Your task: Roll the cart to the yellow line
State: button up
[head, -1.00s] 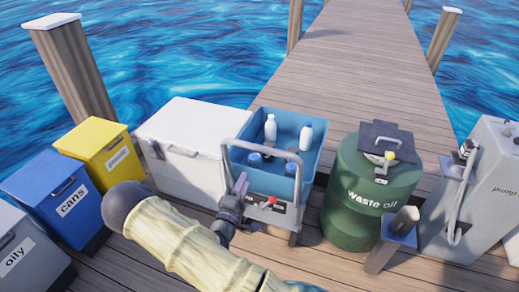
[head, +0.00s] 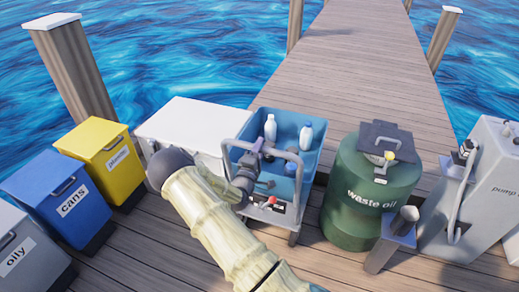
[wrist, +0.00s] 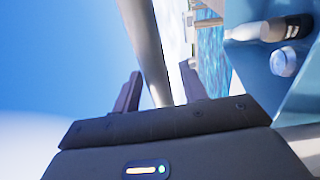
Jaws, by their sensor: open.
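The cart is a blue tub (head: 302,181) with a grey tube handle (head: 299,168) on its near side. It holds white bottles (head: 270,128) and blue-capped containers. No yellow line shows in any view.
A white chest (head: 195,118) stands close left of the cart, with yellow (head: 107,160) and blue (head: 62,200) bins further left. A green waste oil drum (head: 365,200) and a grey pump (head: 478,190) stand right. The pier (head: 370,70) behind is clear, with water on both sides.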

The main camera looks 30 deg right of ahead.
jog(key=shift+c, duration=0.2)
grip_shut()
jog(key=shift+a, duration=0.1)
